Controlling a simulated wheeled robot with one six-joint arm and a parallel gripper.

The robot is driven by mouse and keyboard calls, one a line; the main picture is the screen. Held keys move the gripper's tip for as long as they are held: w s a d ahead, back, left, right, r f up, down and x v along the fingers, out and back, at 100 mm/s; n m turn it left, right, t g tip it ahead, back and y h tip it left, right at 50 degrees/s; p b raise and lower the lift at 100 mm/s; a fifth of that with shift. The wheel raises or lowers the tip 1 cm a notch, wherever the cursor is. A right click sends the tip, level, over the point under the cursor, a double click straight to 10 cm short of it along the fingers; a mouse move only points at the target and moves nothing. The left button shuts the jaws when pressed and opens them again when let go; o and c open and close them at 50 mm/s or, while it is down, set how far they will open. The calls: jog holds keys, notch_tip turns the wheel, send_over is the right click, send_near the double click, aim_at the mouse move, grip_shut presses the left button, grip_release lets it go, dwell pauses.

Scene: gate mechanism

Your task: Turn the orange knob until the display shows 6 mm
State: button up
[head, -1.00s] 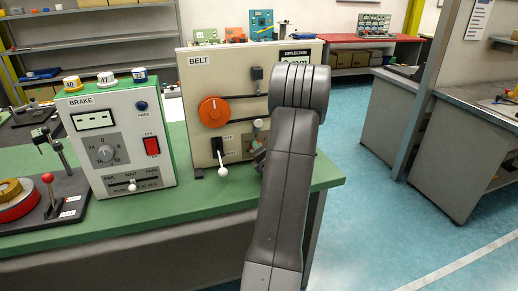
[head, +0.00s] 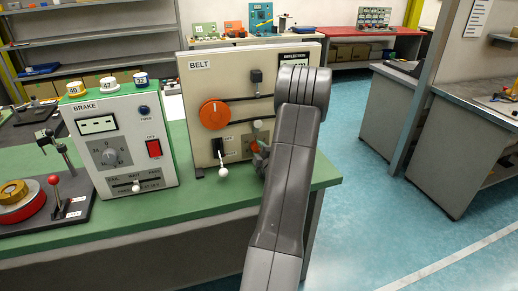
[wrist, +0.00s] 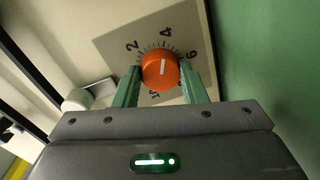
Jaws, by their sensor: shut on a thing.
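The orange knob (wrist: 160,69) sits on a grey dial plate (wrist: 113,45) with printed numbers in the wrist view. Its white line points up, close to the 4. My gripper (wrist: 160,78) has its green fingers on either side of the knob and is shut on it. In the head view, the small knob (head: 254,147) shows low on the right of the BELT panel (head: 198,85), partly covered by my gripper. The deflection display (head: 296,59) is at the panel's top right, partly hidden behind my arm; its reading is not legible.
A large orange disc (head: 213,114) and a white-tipped lever (head: 223,172) are left of the knob on the panel. The BRAKE box (head: 125,140) stands further left on the green bench (head: 200,208). Blue floor lies open at the right.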

jog(key=shift+m, duration=0.4)
jog(key=o, duration=1)
jog(key=shift+c, duration=0.2)
jog(key=b+v, duration=0.1)
jog(key=v, duration=1.3)
jog(key=shift+b, duration=0.4)
jog(key=shift+w, duration=0.1)
